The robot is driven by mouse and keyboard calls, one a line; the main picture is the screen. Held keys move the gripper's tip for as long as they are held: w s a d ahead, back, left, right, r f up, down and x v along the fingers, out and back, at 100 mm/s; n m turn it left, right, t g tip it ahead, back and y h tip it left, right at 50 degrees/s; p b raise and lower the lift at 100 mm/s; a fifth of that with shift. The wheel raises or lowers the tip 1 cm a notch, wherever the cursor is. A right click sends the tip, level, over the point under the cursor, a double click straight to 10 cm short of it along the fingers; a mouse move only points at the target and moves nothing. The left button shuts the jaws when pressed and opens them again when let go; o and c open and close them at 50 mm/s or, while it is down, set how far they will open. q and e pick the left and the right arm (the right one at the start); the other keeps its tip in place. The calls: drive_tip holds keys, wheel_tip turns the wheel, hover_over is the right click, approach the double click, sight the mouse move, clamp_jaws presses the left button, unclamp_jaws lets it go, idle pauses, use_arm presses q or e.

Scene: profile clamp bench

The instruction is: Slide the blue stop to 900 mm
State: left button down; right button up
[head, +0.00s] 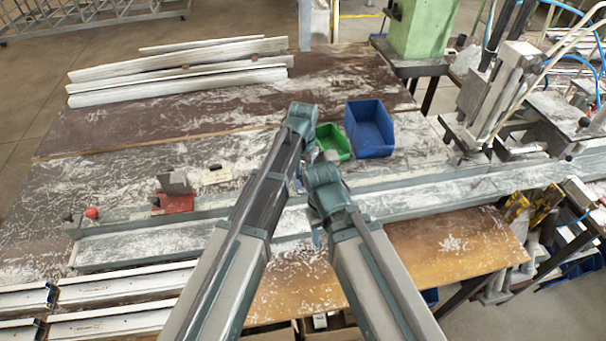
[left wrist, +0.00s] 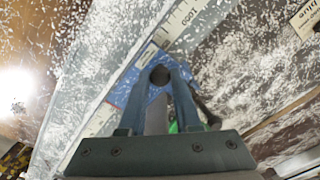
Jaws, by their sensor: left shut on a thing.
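The blue stop (left wrist: 128,92) shows in the left wrist view on the pale rail, beside a printed scale (left wrist: 180,20) whose legible number looks like 1000. My left gripper (left wrist: 160,78) is shut on the stop, its fingers either side of a dark round knob. The stop's exact reading cannot be told. In the head view my two arms cross over the long rail (head: 150,241) and hide most of the stop. My right gripper's fingers cannot be made out there.
A red stop block (head: 175,203) sits at the rail's left part. A green bin (head: 332,141) and a blue bin (head: 369,128) stand behind the rail. White profiles (head: 180,70) lie at the back left. A clamp machine (head: 495,95) stands at the right.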

idle(0.8)
use_arm(q)
drive_tip(key=a, duration=0.3)
drive_tip(key=s+a, duration=0.1)
drive_tip(key=a, duration=0.2)
drive_tip(key=s+a, duration=0.1)
drive_tip(key=a, duration=0.3)
drive_tip(key=c, duration=0.6)
unclamp_jaws()
wheel_tip(320, 180, up, 14)
drive_tip(key=p, duration=1.3)
drive_tip(key=shift+p, duration=0.4)
